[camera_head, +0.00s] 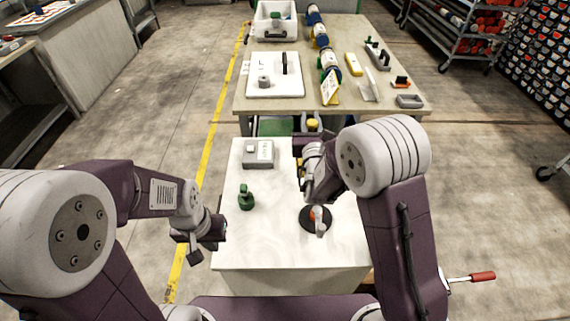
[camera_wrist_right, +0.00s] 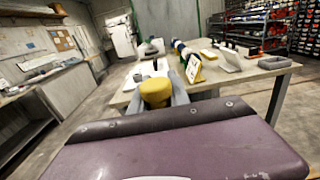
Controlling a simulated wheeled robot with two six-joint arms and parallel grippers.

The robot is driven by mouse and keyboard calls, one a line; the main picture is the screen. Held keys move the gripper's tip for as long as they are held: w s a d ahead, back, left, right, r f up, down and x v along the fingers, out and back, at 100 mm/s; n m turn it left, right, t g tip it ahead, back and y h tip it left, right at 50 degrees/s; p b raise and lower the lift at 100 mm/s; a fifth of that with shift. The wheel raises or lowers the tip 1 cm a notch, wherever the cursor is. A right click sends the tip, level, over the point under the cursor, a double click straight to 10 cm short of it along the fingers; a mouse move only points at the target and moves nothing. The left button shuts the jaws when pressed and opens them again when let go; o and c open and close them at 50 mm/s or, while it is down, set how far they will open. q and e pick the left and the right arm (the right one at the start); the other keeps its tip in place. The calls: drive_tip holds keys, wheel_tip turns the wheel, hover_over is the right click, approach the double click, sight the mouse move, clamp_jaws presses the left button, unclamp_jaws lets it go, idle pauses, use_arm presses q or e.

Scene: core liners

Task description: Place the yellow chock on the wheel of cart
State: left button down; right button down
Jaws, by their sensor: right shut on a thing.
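The yellow chock (camera_head: 312,124) is partly hidden behind my right gripper in the head view, just past the far edge of the white worktop. In the right wrist view the yellow chock (camera_wrist_right: 156,91) sits between the two grey fingers. My right gripper (camera_head: 308,140) is shut on it and holds it up in the air; its fingers also show in the right wrist view (camera_wrist_right: 160,98). My left gripper (camera_head: 206,244) is empty at the left edge of the white worktop, its fingers apart. I cannot clearly pick out the wheel of the task's cart.
The white worktop (camera_head: 285,255) carries a grey box (camera_head: 258,154), a green object (camera_head: 245,198) and a dark round base with an orange-white part (camera_head: 316,219). Behind it stands a long table (camera_head: 335,60) with several tools. A rack caster (camera_head: 545,173) is at right. Floor on both sides is open.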

drive_tip(key=s+a+f, duration=0.4)
drive_tip(key=a+f, duration=0.3)
drive_tip(key=f, duration=0.2)
drive_tip(key=shift+s+a+f, duration=0.15)
drive_tip(key=shift+s+a, duration=0.05)
drive_tip(key=shift+s, duration=0.2)
drive_tip(key=shift+s+f+b, duration=0.1)
drive_tip(key=shift+f+b, duration=0.05)
drive_tip(key=shift+b, duration=0.2)
drive_tip(key=c, duration=1.2)
unclamp_jaws()
drive_tip(key=shift+c, duration=0.2)
